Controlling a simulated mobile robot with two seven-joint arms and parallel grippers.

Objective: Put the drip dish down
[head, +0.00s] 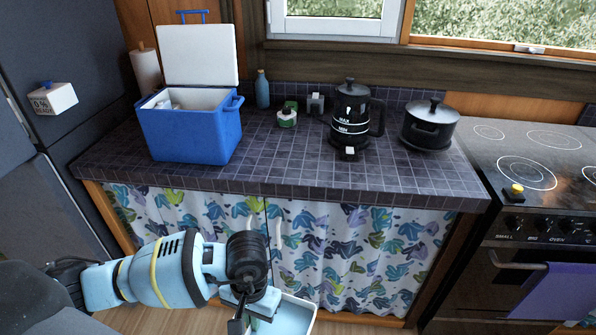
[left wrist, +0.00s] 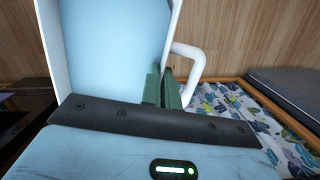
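The drip dish (head: 295,318) is a shallow pale blue tray with a white rim. It hangs low in front of the curtained cupboard, at the bottom edge of the head view. My left gripper (head: 252,312) is at its left side. In the left wrist view the dish (left wrist: 105,45) shows its blue inside and a white loop handle. There the green fingers of my left gripper (left wrist: 162,88) stand close together with the dish's white side between them, near the handle. The dish's near part is cut off in the head view. My right gripper is not in view.
The dark tiled counter (head: 290,165) holds a blue cooler (head: 190,133) with its lid up, a blue bottle (head: 262,90), a black kettle (head: 350,115) and a black pot (head: 429,125). The counter's front middle is clear. A stove (head: 530,160) stands at right.

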